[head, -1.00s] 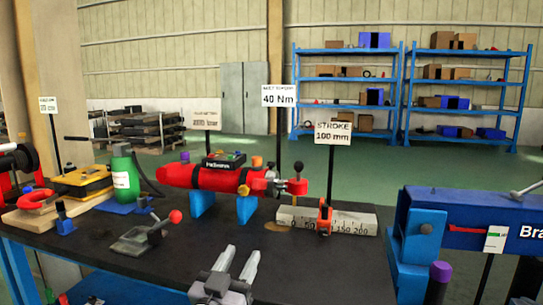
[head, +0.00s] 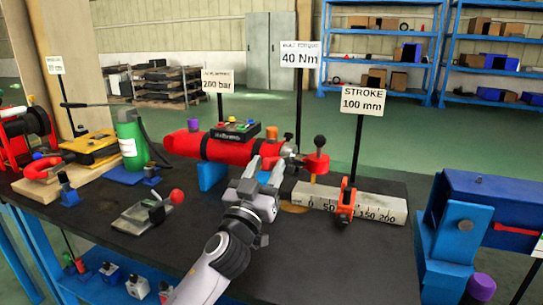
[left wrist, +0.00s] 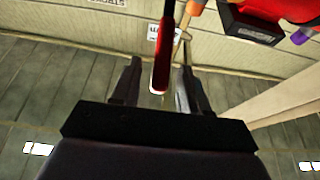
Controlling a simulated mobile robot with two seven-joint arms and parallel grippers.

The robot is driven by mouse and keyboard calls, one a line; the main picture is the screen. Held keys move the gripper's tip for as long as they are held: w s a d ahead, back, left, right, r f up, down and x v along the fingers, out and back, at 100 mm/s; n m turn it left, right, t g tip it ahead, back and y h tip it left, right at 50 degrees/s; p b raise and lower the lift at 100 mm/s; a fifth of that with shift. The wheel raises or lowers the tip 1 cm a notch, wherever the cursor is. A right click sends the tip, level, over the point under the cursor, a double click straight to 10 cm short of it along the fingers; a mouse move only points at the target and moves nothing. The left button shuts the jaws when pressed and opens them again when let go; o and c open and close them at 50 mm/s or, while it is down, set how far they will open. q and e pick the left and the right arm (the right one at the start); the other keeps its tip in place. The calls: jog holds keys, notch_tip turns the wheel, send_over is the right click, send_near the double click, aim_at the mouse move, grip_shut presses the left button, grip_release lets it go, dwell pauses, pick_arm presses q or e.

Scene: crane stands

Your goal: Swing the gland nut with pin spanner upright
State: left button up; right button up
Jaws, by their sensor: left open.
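The red cylinder (head: 228,151) lies across blue supports on the black bench. At its right end is the grey gland nut (head: 289,149), partly hidden behind my gripper. A red spanner part (head: 317,164) with a dark round knob sits just right of the nut. My left gripper (head: 263,170) is open and empty, in front of the cylinder's right end. In the left wrist view, a red bar (left wrist: 163,55) shows between the spread fingers (left wrist: 157,85). I cannot tell how deep it sits between them. My right gripper is not in view.
A grey scale block (head: 376,206) with an orange slider (head: 345,203) lies to the right of the gripper. Sign posts stand behind, including the 40 Nm sign (head: 300,54). A green bottle (head: 130,138) and a clamp plate (head: 143,216) are to the left.

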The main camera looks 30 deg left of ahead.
aim_at(271, 158)
pick_arm(q)
jog(key=shift+x, duration=1.6)
grip_shut()
